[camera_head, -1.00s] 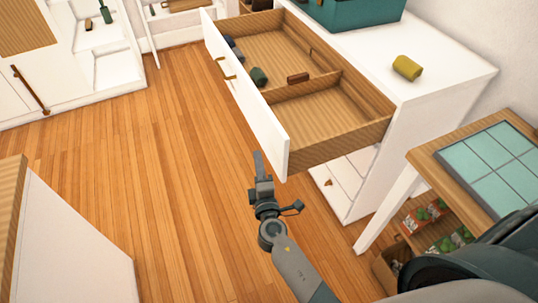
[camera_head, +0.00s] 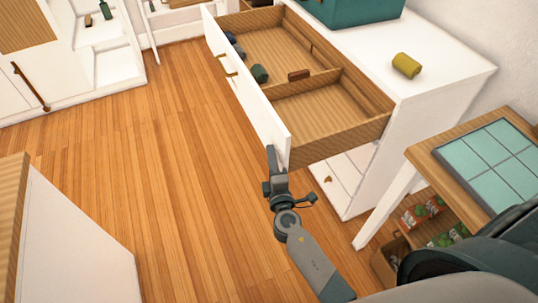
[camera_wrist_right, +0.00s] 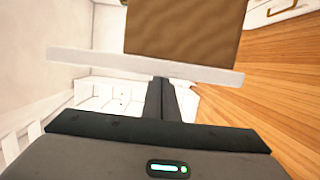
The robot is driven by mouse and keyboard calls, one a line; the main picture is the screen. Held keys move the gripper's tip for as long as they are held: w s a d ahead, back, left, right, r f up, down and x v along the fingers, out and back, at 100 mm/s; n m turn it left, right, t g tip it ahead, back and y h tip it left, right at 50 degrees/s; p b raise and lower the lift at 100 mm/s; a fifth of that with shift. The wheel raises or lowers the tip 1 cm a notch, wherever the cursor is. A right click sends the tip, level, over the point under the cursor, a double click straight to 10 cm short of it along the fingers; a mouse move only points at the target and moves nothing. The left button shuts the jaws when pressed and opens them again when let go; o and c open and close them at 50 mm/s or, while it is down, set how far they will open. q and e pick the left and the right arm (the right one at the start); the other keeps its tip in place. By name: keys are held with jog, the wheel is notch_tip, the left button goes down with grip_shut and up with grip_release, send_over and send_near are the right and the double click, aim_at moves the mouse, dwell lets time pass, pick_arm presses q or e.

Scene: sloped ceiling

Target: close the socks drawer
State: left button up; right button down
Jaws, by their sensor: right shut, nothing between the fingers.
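The socks drawer (camera_head: 333,107) is pulled out of the white dresser (camera_head: 440,92), with its white front panel (camera_head: 240,84) facing left. Rolled socks in dark blue and green (camera_head: 260,73) and a brown piece (camera_head: 299,75) lie in its far compartment; the near compartment is bare. My right gripper (camera_head: 272,158) is shut and empty at the near end of the front panel, on its outer side. In the right wrist view the shut fingers (camera_wrist_right: 161,98) reach the panel's edge (camera_wrist_right: 145,66); whether they touch it I cannot tell. My left gripper is out of view.
A teal box (camera_head: 355,10) and a yellow roll (camera_head: 406,66) sit on the dresser top. A table with a teal tiled top (camera_head: 490,160) stands at the right, over a crate of packets. A wood-topped cabinet (camera_head: 70,240) is at lower left. The wood floor (camera_head: 165,150) between is clear.

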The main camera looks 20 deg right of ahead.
aim_at(348, 128)
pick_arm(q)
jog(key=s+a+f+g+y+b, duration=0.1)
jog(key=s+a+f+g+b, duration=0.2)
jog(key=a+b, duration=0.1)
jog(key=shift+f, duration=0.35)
pick_arm(e)
jog(key=d, duration=1.9)
jog(key=w+d, duration=0.1)
jog(key=d, duration=0.8)
jog(key=shift+d, duration=0.3)
jog(key=shift+a, duration=0.2)
